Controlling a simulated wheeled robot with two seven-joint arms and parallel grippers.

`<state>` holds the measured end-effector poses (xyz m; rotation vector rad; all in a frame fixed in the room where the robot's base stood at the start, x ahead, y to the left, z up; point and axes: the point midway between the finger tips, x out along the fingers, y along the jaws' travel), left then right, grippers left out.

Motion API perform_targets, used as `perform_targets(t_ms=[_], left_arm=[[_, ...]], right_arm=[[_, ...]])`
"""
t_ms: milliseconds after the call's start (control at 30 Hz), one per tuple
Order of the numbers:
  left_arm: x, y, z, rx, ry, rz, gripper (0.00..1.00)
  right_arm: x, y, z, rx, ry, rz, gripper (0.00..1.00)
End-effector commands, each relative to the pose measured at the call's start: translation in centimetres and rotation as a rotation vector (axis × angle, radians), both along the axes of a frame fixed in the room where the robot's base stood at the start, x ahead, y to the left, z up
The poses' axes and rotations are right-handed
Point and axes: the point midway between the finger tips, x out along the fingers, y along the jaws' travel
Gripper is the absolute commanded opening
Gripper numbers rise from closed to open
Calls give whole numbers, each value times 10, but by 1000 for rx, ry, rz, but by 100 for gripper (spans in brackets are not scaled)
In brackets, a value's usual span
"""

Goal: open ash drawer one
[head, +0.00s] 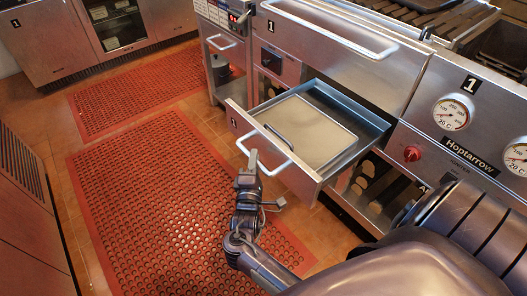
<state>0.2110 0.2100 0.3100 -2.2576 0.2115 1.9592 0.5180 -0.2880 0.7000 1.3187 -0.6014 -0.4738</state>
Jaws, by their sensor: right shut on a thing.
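Ash drawer one (373,123), a steel drawer with a small "1" label on its front, stands pulled out from the grill front. A flat pale tray with a thin bar handle lies inside it. The drawer's curved handle (276,139) sticks out from its front. My right gripper (254,160) is at the near left part of this handle and shut on it. The fingertips are small in the picture, and the exact contact is hard to see. My left gripper is not in view.
The steel grill body (335,62) has a long bar handle (330,30) above the drawer. A red knob (412,153) and round gauges (452,113) are to the right. Red perforated mats (150,215) cover the floor. Steel cabinets (40,40) stand at the upper left.

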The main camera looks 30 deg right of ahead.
Motion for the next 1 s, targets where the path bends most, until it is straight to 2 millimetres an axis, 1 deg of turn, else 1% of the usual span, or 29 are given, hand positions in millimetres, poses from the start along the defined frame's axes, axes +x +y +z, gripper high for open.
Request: perform_targets(t_ms=[100, 467, 500, 633, 667, 1000], left_arm=[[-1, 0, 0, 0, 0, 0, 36], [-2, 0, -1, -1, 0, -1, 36], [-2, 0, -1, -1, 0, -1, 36], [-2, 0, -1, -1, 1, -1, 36], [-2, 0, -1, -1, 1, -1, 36], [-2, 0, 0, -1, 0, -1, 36]], right_arm=[[0, 5, 0, 0, 0, 0, 0], [0, 6, 0, -1, 0, -1, 0], [0, 6, 0, 0, 0, -1, 19], [0, 6, 0, 0, 0, -1, 36], [0, 6, 0, 0, 0, -1, 38], [0, 5, 0, -1, -1, 0, 38]])
